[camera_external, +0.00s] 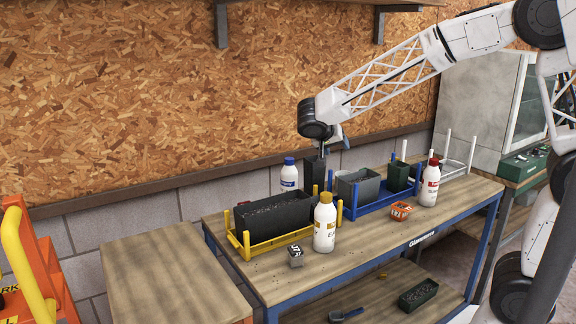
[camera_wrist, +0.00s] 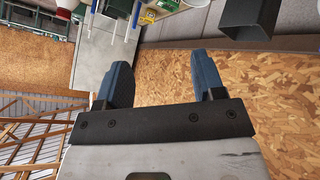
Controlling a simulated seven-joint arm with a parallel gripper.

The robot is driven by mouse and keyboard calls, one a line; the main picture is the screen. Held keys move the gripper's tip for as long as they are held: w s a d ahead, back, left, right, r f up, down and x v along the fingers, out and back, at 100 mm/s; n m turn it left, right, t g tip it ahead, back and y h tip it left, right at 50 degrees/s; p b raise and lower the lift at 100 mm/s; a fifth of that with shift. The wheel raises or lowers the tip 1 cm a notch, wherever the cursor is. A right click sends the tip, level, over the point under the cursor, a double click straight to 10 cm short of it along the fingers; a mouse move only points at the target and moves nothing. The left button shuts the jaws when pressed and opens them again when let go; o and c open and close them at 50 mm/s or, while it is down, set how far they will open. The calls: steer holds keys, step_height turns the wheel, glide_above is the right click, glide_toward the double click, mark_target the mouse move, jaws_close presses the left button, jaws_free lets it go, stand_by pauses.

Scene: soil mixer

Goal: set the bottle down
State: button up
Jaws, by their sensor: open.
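Three white bottles stand upright on the workbench (camera_external: 375,245). The blue-capped bottle (camera_external: 289,176) is at the back, behind the yellow rack. The yellow-capped bottle (camera_external: 325,225) is at the front, beside that rack. The red-capped bottle (camera_external: 430,187) is on the right, beside the blue rack. My gripper (camera_external: 334,147) is above the back of the bench, clear of all three bottles. In the wrist view its two blue fingers (camera_wrist: 163,75) are apart with nothing between them.
A yellow rack (camera_external: 246,249) holds a long black trough (camera_external: 272,217). A blue rack (camera_external: 372,205) holds a grey bin (camera_external: 358,188) and a green bin (camera_external: 398,177). A tall black container (camera_external: 315,171) stands below my gripper.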

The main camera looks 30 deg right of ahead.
steer(key=s+d+r+n+g+y, duration=0.1)
steer(key=s+d+n+y, duration=0.15)
steer(key=s+d, duration=0.45)
steer(key=s+d+r+n+g+y, duration=0.1)
steer(key=s+d+n+y, duration=0.2)
steer(key=s, duration=0.8)
steer(key=s+d+f+n+t+y, duration=0.1)
steer(key=s+y, duration=0.1)
steer(key=s, duration=0.5)
steer(key=s+d+f+n+t+y, duration=0.1)
steer(key=s+d+f+n, duration=0.1)
steer(key=s, duration=0.6)
steer(key=shift+s+d+y, duration=0.2)
steer(key=shift+s+y, duration=0.05)
steer(key=shift+y, duration=0.1)
